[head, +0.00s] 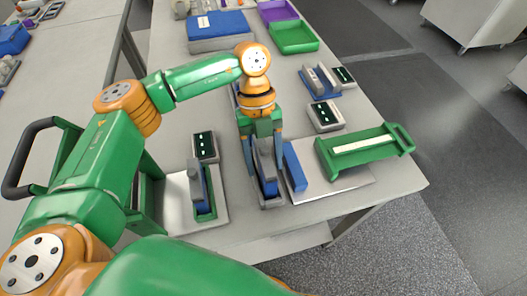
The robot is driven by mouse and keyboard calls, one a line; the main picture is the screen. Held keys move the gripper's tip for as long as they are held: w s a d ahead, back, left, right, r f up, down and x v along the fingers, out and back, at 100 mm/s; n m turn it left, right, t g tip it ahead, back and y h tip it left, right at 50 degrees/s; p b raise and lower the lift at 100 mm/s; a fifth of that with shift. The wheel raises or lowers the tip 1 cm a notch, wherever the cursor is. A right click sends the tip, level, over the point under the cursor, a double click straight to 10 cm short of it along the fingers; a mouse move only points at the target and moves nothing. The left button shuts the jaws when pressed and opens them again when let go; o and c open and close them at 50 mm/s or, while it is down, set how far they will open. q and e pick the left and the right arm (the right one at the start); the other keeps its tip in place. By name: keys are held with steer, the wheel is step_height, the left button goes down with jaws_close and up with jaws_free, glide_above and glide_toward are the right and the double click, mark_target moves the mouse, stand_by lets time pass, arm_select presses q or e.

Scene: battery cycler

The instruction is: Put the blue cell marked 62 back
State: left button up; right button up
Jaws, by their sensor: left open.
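My left gripper (266,178) points down over a grey and blue cycler fixture (271,203) near the front of the table. Its jaws are open, one finger on each side of the upright part there. I cannot tell whether they touch it. A blue block (295,166), perhaps a cell, stands just right of the gripper. Another fixture (205,209), with blue and green parts and a grey lever block, stands to the left. No number 62 is readable on anything blue. My right gripper is not in view.
Small display units stand left (205,146) and right (325,116) of the arm. A green handled tray (378,155) with a white strip lies at the right. Further back are another blue fixture (321,83), a green bin (293,37), a purple bin (277,11) and a blue-topped box (219,26).

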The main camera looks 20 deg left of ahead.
arm_select(q)
steer(key=shift+w+a+r+b, duration=0.1)
steer(key=shift+w+r+b, duration=0.2)
steer(key=shift+r, duration=0.2)
steer(key=b+v, duration=0.1)
steer(key=v, duration=0.5)
steer(key=shift+r, duration=0.15)
steer(key=p+v, duration=0.1)
steer(key=v, duration=0.3)
steer(key=shift+s+r, duration=0.1)
steer(key=shift+s, duration=0.05)
steer(key=shift+r, duration=0.35)
steer(key=shift+a, duration=0.1)
steer(key=shift+f, duration=0.1)
